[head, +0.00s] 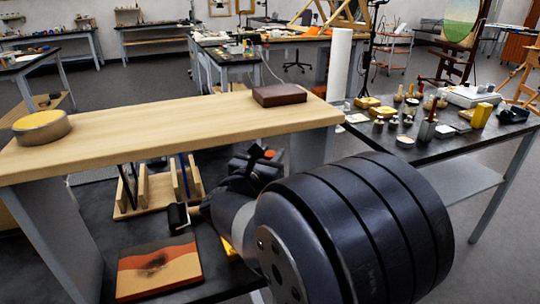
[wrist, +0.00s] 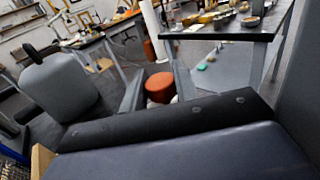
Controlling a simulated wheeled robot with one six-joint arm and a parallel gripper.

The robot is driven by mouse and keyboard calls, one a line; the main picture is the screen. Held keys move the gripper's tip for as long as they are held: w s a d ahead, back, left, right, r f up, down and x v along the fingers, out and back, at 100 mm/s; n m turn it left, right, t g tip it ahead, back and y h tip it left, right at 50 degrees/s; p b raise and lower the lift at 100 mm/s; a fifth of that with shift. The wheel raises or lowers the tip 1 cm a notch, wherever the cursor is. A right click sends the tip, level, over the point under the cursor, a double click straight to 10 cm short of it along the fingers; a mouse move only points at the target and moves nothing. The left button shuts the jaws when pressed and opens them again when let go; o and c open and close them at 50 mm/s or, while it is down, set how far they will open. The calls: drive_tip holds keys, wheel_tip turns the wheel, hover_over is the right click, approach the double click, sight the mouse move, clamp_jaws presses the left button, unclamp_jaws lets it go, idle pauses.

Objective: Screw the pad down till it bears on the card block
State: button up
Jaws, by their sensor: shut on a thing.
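In the wrist view an orange-red round knob (wrist: 159,87) sits between the two grey fingers of my gripper (wrist: 160,96), which is shut on it. My arm hides most of this spot. I cannot make out the pad, the card block or the gap between them. A painted panel (head: 158,267) with a dark damaged patch lies flat on the black bench, left of my arm.
The wooden board (head: 180,121) spans above the work, bearing a round yellow-topped tin (head: 41,127) and a brown box (head: 279,95). A wooden rack (head: 160,190) stands beneath it. A side table (head: 455,148) at right carries several jars and tools.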

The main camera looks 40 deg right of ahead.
drive_tip(key=shift+f+m+g+b, duration=0.15)
drive_tip(key=shift+m+g+b, duration=0.2)
drive_tip(key=shift+b, duration=0.2)
drive_tip(key=shift+m+g+h+b, duration=0.25)
drive_tip(key=shift+g+h+b, duration=0.2)
drive_tip(key=shift+h+b, duration=0.05)
drive_tip(key=m+g+h+b, duration=0.1)
drive_tip(key=m+g+b, duration=0.1)
drive_tip(key=g, duration=0.1)
drive_tip(key=shift+f+b, duration=0.1)
drive_tip(key=shift+b, duration=0.25)
drive_tip(key=m+g+b, duration=0.2)
drive_tip(key=m+g, duration=0.1)
drive_tip(key=g, duration=0.1)
drive_tip(key=shift+g+h, duration=0.3)
drive_tip(key=shift+r+m+g+b, duration=0.2)
drive_tip(key=shift+m+g+b, duration=0.6)
drive_tip(key=shift+g, duration=0.5)
drive_tip(key=shift+r, duration=0.1)
drive_tip(key=o, duration=0.9)
drive_tip(key=shift+o, duration=0.2)
